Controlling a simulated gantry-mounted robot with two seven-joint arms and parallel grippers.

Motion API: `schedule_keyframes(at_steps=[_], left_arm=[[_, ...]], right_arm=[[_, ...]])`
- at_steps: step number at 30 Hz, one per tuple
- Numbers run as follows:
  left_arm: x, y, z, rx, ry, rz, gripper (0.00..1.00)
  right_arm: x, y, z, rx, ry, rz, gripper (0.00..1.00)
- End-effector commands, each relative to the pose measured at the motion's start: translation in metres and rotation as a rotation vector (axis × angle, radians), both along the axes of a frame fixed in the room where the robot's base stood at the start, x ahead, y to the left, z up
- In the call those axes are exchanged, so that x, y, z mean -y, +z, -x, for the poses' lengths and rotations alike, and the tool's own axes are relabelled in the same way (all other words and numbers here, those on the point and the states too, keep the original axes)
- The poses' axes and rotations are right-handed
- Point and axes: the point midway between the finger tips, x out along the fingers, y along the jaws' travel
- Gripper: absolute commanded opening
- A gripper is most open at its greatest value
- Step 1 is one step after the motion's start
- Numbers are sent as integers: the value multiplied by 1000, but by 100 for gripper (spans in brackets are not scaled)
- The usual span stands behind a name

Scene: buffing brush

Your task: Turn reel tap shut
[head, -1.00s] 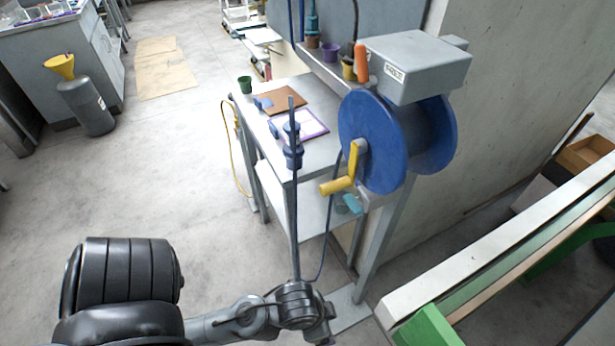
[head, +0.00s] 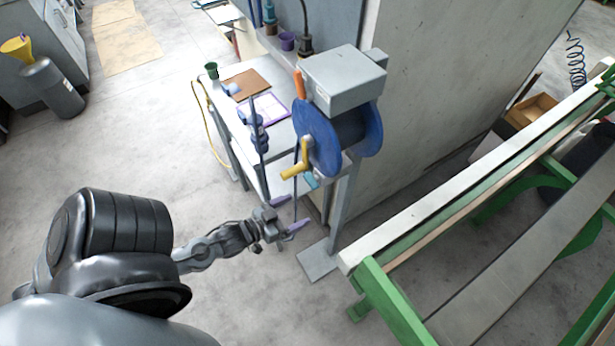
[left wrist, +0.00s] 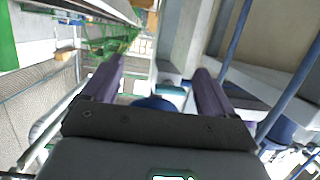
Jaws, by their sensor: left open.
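The blue hose reel (head: 320,142) is mounted on a grey post, with a yellow crank (head: 298,162) on its near side. The small teal tap (head: 312,181) sits low by the post, below the reel, and is partly hidden. My left gripper (head: 289,213) is open and empty, its purple fingers apart, a little below and to the left of the tap. In the left wrist view a small teal piece (left wrist: 171,83), which looks like the tap, lies between the open fingers (left wrist: 160,76), beyond the tips. Whether the tap is open or shut cannot be told. My right gripper is out of view.
A grey box (head: 343,78) stands above the reel. A bench (head: 277,135) with a brown board (head: 246,84) is at the left. A hose hangs close to my gripper. A green-framed workbench (head: 392,310) stands at the right. Bare floor lies at the left.

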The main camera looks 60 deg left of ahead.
Motion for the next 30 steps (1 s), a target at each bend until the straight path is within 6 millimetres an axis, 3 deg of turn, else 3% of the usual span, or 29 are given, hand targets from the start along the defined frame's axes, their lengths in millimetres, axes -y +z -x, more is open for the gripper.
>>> schedule_keyframes(at_steps=[6,13,17,30], left_arm=[[-26,34,30,188,-36,-30,87],[-33,47,37,265,-61,-41,87],[-34,48,24,272,-63,-41,87],[-41,47,-44,270,-63,-43,87]], right_arm=[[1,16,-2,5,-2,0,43],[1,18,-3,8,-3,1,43],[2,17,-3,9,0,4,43],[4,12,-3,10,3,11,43]])
